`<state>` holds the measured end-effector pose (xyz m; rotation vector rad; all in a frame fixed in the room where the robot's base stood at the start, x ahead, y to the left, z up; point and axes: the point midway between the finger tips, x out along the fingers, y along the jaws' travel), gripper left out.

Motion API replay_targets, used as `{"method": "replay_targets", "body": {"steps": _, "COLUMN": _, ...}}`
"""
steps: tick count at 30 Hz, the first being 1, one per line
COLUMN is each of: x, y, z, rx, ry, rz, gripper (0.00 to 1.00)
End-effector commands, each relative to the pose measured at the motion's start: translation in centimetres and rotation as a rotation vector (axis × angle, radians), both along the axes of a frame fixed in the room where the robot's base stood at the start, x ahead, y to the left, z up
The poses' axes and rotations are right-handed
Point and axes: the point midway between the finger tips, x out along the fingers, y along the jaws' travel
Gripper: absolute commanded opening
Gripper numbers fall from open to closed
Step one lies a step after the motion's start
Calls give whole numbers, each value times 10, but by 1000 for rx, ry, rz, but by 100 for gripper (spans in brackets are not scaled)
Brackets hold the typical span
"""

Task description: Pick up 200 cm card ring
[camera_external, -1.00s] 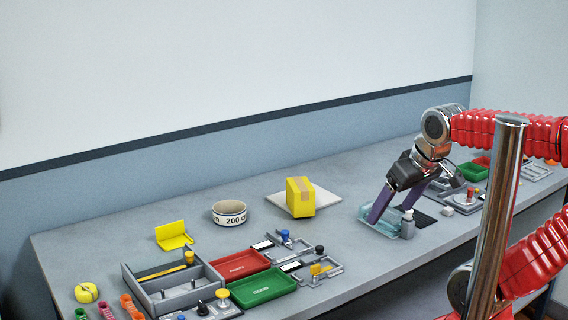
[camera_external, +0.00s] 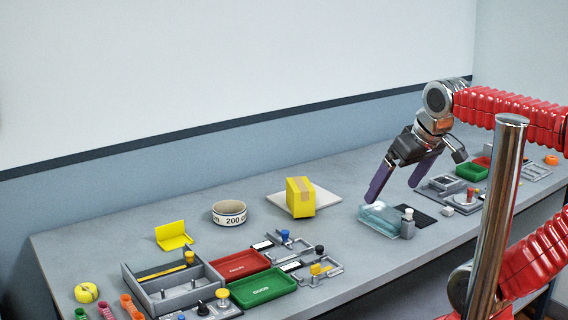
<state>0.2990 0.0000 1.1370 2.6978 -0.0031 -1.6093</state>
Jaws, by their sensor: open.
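The card ring (camera_external: 229,213) is a short white band marked "200 cm" in dark print. It sits upright on the grey bench, left of the yellow box, with its open top showing. My gripper (camera_external: 391,193) has two purple fingers spread apart and pointing down. It is empty and hangs above the clear blue tray on the right, well to the right of the card ring and not touching it.
A yellow box (camera_external: 301,197) on a pale board stands between the ring and my gripper. A clear blue tray (camera_external: 378,219) and a small bottle (camera_external: 407,224) lie below my gripper. Red (camera_external: 238,263) and green (camera_external: 263,288) trays, a grey organizer (camera_external: 172,283) and a yellow holder (camera_external: 173,236) fill the front left.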

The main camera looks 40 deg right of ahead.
Motion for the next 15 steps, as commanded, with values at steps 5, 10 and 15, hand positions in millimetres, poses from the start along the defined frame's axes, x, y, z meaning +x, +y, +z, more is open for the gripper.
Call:
{"method": "replay_targets", "body": {"steps": 5, "x": 24, "y": -13, "z": 4, "rx": -34, "ry": -41, "rz": -40, "gripper": 97}}
{"method": "replay_targets", "body": {"steps": 10, "x": 49, "y": -26, "z": 12, "rx": -69, "ry": -91, "rz": -78, "gripper": 97}}
{"method": "replay_targets", "body": {"steps": 15, "x": 85, "y": -42, "z": 23, "rx": -112, "ry": -164, "rz": -116, "gripper": 97}}
